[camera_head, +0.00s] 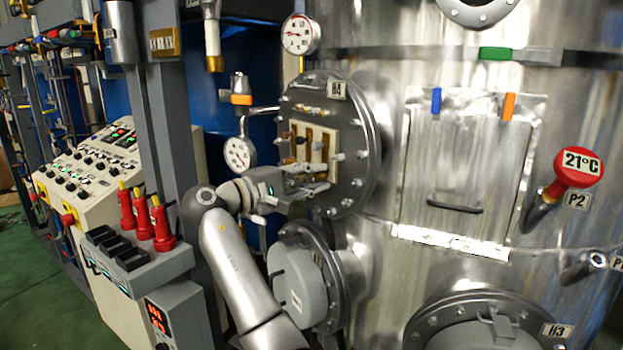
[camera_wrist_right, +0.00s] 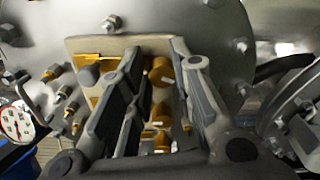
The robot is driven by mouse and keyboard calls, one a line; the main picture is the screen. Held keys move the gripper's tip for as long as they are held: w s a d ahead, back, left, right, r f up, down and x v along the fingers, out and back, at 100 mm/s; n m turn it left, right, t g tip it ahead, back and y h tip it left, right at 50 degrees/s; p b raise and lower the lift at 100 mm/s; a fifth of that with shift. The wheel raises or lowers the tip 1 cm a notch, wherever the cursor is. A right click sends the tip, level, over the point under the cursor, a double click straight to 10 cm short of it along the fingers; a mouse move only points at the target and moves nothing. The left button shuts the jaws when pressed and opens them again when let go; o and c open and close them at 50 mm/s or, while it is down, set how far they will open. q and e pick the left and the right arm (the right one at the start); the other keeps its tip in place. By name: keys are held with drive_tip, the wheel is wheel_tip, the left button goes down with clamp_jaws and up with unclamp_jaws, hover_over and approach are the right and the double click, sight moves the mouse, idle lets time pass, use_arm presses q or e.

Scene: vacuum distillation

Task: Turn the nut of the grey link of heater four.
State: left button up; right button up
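Heater four is the round steel flange (camera_head: 357,110) with the H4 label at its top. Its pale terminal board (camera_head: 323,131) carries upright gold links. In the right wrist view the board (camera_wrist_right: 85,45) shows gold nuts (camera_wrist_right: 160,75) between my fingers and a dark grey round part (camera_wrist_right: 88,75) just left of them. I cannot tell which piece is the grey link; my fingers hide part of the board. My right gripper (camera_head: 322,178) is at the lower part of the board, its fingers apart with nothing clearly held. It also shows in the right wrist view (camera_wrist_right: 155,52). My left gripper is not in view.
A pressure gauge (camera_head: 239,154) is close left of the flange, another gauge (camera_head: 298,34) above. A second heater cover (camera_head: 298,285) lies below my right gripper. The control panel (camera_head: 95,175) and red-handled tools (camera_head: 161,222) stand left. A tank hatch (camera_head: 465,165) is right.

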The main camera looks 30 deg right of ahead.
drive_tip(key=o, duration=0.3)
drive_tip(key=shift+w+f, duration=0.1)
drive_tip(key=shift+o, duration=0.2)
drive_tip(key=a, duration=1.2)
drive_tip(key=shift+s, duration=0.3)
drive_tip(key=shift+f, duration=0.1)
